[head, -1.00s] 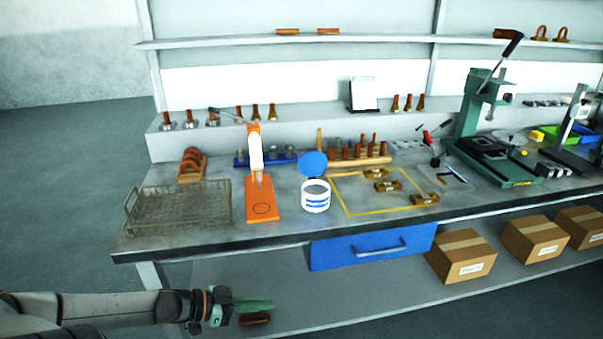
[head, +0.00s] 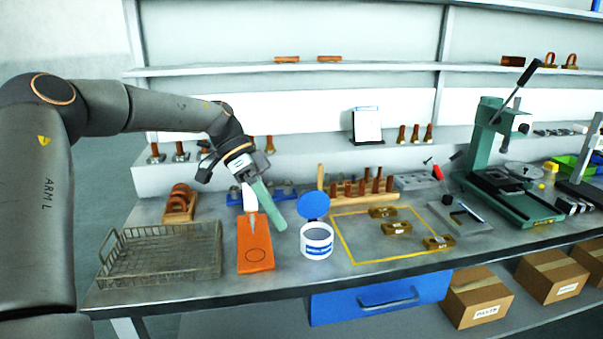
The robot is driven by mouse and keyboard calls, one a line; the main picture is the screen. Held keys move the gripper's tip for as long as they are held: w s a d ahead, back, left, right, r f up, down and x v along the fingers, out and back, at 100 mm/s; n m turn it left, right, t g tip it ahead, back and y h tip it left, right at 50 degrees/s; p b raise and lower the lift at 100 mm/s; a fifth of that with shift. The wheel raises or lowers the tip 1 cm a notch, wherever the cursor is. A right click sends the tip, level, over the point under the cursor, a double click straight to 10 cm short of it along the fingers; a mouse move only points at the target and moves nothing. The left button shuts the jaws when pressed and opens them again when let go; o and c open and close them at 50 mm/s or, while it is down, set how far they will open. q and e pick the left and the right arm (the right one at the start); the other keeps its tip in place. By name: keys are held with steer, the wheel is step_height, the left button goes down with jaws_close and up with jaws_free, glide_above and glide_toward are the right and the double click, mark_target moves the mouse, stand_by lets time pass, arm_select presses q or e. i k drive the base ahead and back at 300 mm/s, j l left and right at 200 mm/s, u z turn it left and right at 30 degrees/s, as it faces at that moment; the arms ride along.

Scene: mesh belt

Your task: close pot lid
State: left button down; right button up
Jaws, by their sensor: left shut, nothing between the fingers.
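The white pot (head: 317,243) with blue markings stands upright on the bench, just right of the orange stand. Its round blue lid (head: 314,205) stands open, tipped up at the pot's back edge. My left gripper (head: 269,205) is in the air to the left of the lid, its green fingers shut and empty, slanting down to the right. It is apart from the lid in the picture and partly hides the orange stand and the blue rack. My right gripper is not in view.
An orange stand (head: 256,245) with an upright tool is close left of the pot, and a wire basket (head: 160,258) lies further left. A wooden block with copper pieces (head: 350,190) is behind. A yellow outlined area (head: 352,248) with brass parts is to the right.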

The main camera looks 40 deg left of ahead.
mark_target(312, 205)
steer(key=i+j, duration=0.9)
steer(key=j, duration=0.2)
